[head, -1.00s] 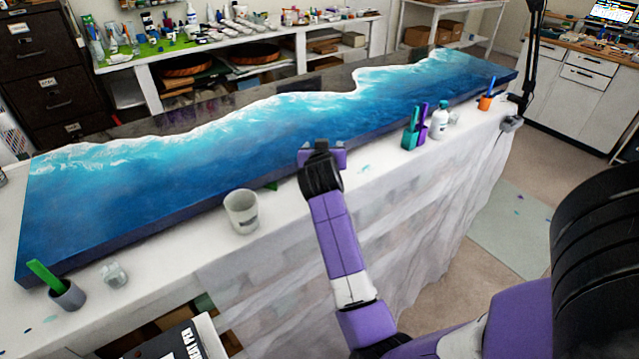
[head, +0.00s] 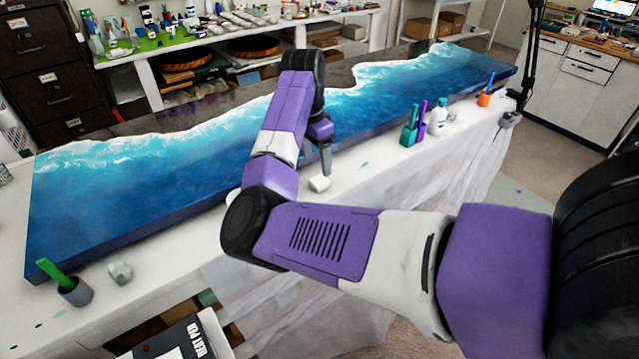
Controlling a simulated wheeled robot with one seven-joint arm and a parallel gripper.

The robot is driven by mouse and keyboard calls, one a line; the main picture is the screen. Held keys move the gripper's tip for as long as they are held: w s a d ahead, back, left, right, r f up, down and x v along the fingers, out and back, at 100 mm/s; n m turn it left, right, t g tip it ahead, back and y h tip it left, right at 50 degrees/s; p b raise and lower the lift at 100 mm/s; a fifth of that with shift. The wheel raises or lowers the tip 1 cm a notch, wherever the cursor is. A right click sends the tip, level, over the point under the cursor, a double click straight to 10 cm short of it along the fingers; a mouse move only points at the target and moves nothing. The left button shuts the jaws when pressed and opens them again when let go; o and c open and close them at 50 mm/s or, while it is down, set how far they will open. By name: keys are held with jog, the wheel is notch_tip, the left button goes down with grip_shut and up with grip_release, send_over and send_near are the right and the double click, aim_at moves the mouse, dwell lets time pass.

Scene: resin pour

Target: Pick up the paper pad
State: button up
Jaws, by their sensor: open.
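My gripper (head: 323,168) points down over the front strip of the white-covered table, just in front of the blue resin slab. Only one grey finger shows clearly; the other is hidden by my arm. A small white object (head: 319,184) lies on the cloth just below the finger. I cannot tell whether it is the paper pad, or whether the finger touches it. No paper pad can be clearly made out elsewhere on the table, and my arm hides part of the front strip.
The blue and white resin slab (head: 120,195) fills most of the table. Green and purple holders (head: 414,128) and a white bottle (head: 438,122) stand to the right. A grey cup (head: 75,291) with a green stick and a small clear cup (head: 120,271) stand at the left.

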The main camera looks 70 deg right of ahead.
aim_at(320, 181)
jog(key=f, duration=0.2)
jog(key=f+p, duration=0.1)
jog(key=f, duration=0.4)
jog(key=shift+s+d+f+p, duration=0.1)
jog(key=shift+s+d+p, duration=0.1)
jog(key=shift+d+p, duration=0.15)
jog(key=c, duration=1.4)
notch_tip(320, 181, up, 20)
jog(key=shift+r+b, duration=0.1)
jog(key=shift+b, duration=0.75)
